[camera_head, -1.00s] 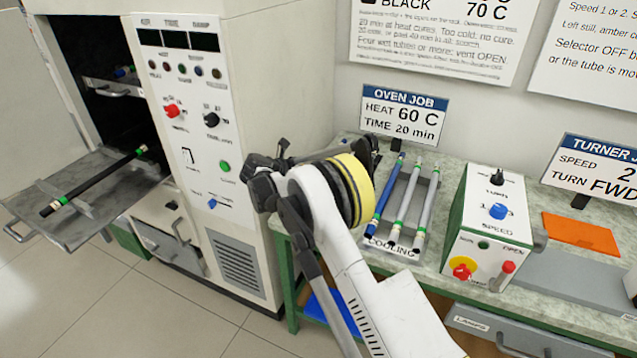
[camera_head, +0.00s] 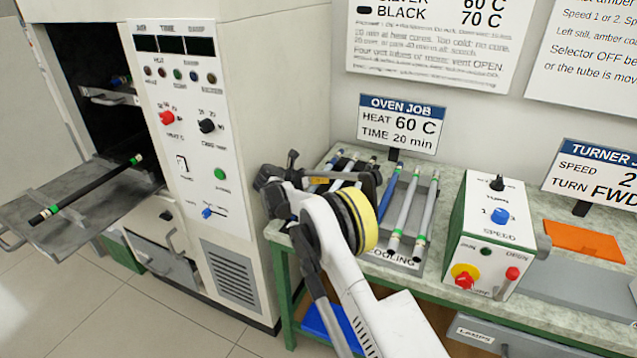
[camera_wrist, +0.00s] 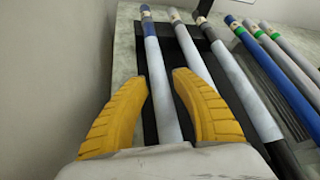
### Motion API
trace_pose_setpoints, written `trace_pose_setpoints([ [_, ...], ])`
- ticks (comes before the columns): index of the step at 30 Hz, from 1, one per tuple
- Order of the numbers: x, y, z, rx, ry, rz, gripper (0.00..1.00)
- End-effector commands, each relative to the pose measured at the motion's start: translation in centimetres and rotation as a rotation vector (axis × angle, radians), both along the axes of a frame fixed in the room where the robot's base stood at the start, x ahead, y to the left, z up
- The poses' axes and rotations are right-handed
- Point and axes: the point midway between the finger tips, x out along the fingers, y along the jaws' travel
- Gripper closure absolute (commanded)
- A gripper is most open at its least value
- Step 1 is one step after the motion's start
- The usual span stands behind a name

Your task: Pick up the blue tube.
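In the wrist view my gripper (camera_wrist: 159,78) is open, with its two yellow fingers spread. A tube (camera_wrist: 162,90), blue near its far end and pale silver closer in, runs between the fingers; I see no grip on it. Two pale tubes lie to its right in the same dark rack. A plainly blue tube (camera_wrist: 270,75) with a green band lies farther right; in the head view this blue tube (camera_head: 386,195) lies on the cooling rack beside two grey tubes. In the head view my arm partly hides the left rack's tubes and the fingertips cannot be made out.
The oven (camera_head: 215,130) stands left, its tray (camera_head: 85,215) pulled out with a black tube on it. The green-sided control box (camera_head: 490,235) and an orange mat (camera_head: 582,241) are right on the bench. Signs stand behind the racks.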

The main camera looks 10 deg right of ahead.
Motion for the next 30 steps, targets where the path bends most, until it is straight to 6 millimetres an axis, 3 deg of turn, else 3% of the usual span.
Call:
trace_pose_setpoints([
  [1, 0.0, 0.0, 0.0, 0.0, 0.0, 0.0, 0.86],
  [3, 0.0, 0.0, 0.0, 0.0, 0.0, 0.0, 1.0],
  [14, 0.0, 0.0, 0.3, 0.001, -0.001, 0.0, 1.0],
  [23, 0.0, 0.0, 4.4, 0.0, 0.0, 0.0, 1.0],
  [30, -4.9, -2.1, 7.7, 0.0, -0.001, -0.001, 1.0],
])
